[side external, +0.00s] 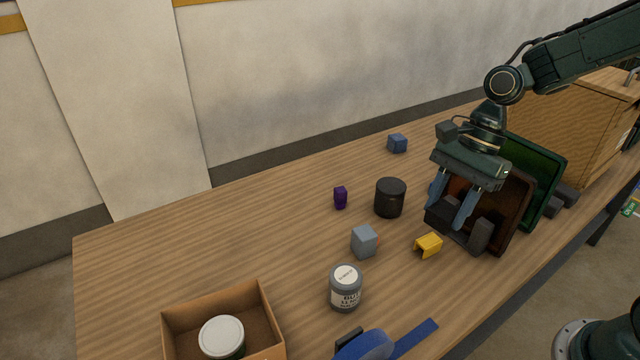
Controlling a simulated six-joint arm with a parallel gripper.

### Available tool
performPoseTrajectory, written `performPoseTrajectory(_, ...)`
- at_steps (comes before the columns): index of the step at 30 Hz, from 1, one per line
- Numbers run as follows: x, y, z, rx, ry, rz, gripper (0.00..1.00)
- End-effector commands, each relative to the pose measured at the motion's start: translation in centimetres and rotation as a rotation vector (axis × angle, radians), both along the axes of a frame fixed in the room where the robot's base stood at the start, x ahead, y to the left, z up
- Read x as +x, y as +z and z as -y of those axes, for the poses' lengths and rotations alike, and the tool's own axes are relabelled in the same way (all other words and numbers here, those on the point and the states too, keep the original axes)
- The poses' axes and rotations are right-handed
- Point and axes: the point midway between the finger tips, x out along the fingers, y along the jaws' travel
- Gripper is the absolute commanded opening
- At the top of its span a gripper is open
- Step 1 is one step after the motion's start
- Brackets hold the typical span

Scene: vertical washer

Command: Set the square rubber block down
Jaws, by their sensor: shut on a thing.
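My gripper (447,214) points down at the right of the table, in front of a dark reddish-brown panel. Its two blue-grey fingers are shut on a dark block (449,208), which I take to be the square rubber block. The fingers and the shadow hide part of this block. I cannot tell whether its underside touches anything. Another dark block (481,234) stands just right of the fingers, in front of the brown panel (515,210).
A green panel (547,165) and a wooden crate (590,120) stand behind. Nearby are a black cylinder (390,198), yellow bracket (428,244), grey cube (364,242), purple piece (340,197), blue cube (397,143) and labelled jar (346,288). An open box (265,315) is front left. The left tabletop is clear.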

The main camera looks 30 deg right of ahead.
Motion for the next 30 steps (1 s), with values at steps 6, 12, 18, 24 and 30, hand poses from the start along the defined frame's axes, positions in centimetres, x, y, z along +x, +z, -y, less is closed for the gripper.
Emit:
performPoseTrajectory(6,2.6,0.4,-0.4,0.004,-0.007,0.000,0.17)
performPoseTrajectory(12,6.5,1.0,-1.3,0.011,-0.020,-0.001,0.17)
performPoseTrajectory(18,10.5,1.4,-2.4,0.015,-0.034,-0.004,0.17)
performPoseTrajectory(24,14.3,1.6,-3.7,0.016,-0.046,-0.005,0.17)
performPoseTrajectory(30,17.6,1.5,-5.2,0.016,-0.058,-0.005,0.17)
